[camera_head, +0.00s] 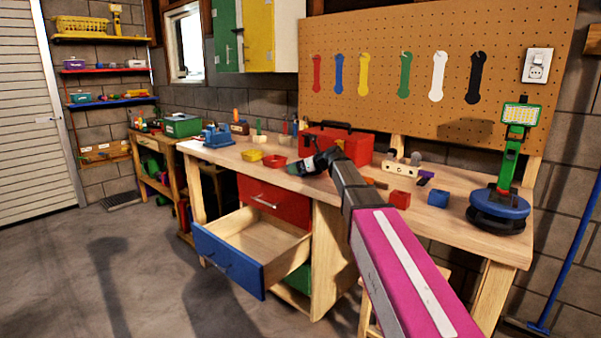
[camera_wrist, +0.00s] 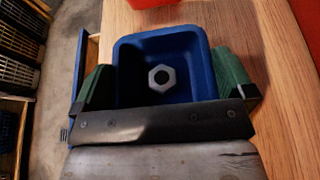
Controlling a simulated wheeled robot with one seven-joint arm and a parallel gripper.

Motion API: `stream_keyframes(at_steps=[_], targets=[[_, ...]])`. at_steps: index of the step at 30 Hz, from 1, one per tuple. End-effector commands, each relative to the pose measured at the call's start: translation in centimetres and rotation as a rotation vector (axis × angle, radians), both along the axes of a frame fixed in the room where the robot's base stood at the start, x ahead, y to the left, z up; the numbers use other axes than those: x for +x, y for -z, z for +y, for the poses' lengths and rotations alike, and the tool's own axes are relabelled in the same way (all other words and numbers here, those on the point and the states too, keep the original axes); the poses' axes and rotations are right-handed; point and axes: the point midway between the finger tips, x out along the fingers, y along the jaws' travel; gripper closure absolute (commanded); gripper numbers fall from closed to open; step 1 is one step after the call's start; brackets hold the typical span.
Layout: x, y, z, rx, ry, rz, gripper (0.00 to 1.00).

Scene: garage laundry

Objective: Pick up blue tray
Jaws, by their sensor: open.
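A blue tray (camera_wrist: 160,44) with a grey hex nut (camera_wrist: 161,77) lying in it sits on the wooden workbench (camera_wrist: 262,100) in the wrist view. My gripper (camera_wrist: 161,62) is open, with its green-padded fingers at the left and right sides of this tray; whether they touch it I cannot tell. The tray's near edge is hidden behind the gripper body. In the head view my gripper (camera_head: 308,165) is low over the front edge of the workbench, and the tray there cannot be made out. Another small blue tray (camera_head: 438,197) stands further right on the bench.
A red toolbox (camera_head: 352,147) stands behind my gripper. A yellow tray (camera_head: 250,155) and a red tray (camera_head: 275,161) lie to its left; another red tray (camera_head: 400,199) lies to the right. A blue-fronted drawer (camera_head: 228,262) stands open below the bench. A lamp (camera_head: 505,165) stands at the right.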

Motion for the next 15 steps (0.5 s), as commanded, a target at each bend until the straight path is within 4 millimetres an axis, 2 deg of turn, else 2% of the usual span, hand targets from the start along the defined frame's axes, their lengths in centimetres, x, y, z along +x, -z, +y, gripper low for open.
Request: stream_keyframes(at_steps=[4, 5, 7, 8, 15], targets=[[-0.05, 0.0, -0.04, 0.0, 0.0, 0.0, 0.0], [-0.05, 0.0, -0.04, 0.0, 0.0, 0.0, 0.06], [-0.05, -0.01, -0.05, 0.0, 0.0, 0.0, 0.29], [-0.06, -0.01, -0.04, 0.0, 0.0, 0.0, 0.33], [-0.06, -0.03, -0.06, 0.0, 0.0, 0.0, 0.34]])
